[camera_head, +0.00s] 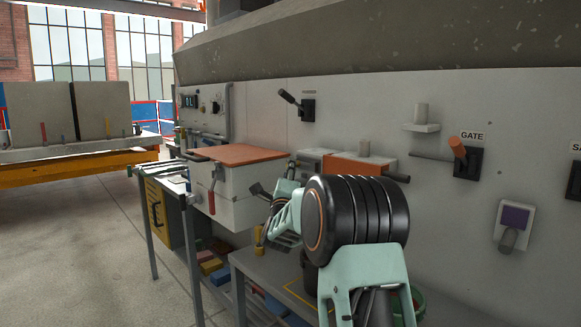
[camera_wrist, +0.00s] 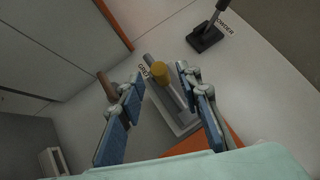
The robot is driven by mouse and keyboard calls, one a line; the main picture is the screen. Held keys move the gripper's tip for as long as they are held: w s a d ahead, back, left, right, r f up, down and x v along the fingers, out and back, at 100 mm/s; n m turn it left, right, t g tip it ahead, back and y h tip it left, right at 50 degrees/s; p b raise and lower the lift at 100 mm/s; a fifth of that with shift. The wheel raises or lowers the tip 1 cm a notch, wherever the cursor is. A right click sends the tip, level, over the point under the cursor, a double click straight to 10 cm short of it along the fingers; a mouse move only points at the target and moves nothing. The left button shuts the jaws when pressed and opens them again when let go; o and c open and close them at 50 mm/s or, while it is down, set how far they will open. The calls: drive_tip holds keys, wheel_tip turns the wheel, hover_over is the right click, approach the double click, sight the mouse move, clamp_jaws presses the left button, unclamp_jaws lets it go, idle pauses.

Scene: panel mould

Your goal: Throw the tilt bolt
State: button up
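I see no label that reads tilt bolt, so I cannot tell which fitting it is. In the wrist view my gripper (camera_wrist: 165,105) is open, its two blue-padded fingers spread apart. Between and beyond the fingers is a grey fitting (camera_wrist: 160,95) with a yellow-brown cylindrical knob (camera_wrist: 186,72) and a small label beside it. Nothing is held. A brown handle (camera_wrist: 106,86) shows just outside the left finger. In the head view my gripper is partly hidden behind my dark wrist, in front of the white box.
The wall carries a dark lever (camera_head: 290,97), a GATE lever (camera_head: 458,148) and a purple-faced fitting (camera_head: 515,217). An orange box (camera_head: 358,168) and an orange-lidded white box (camera_head: 240,155) stick out from it. A grey bench (camera_head: 290,290) stands below. Floor at left is clear.

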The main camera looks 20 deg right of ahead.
drive_tip(key=shift+x, duration=2.1)
clamp_jaws()
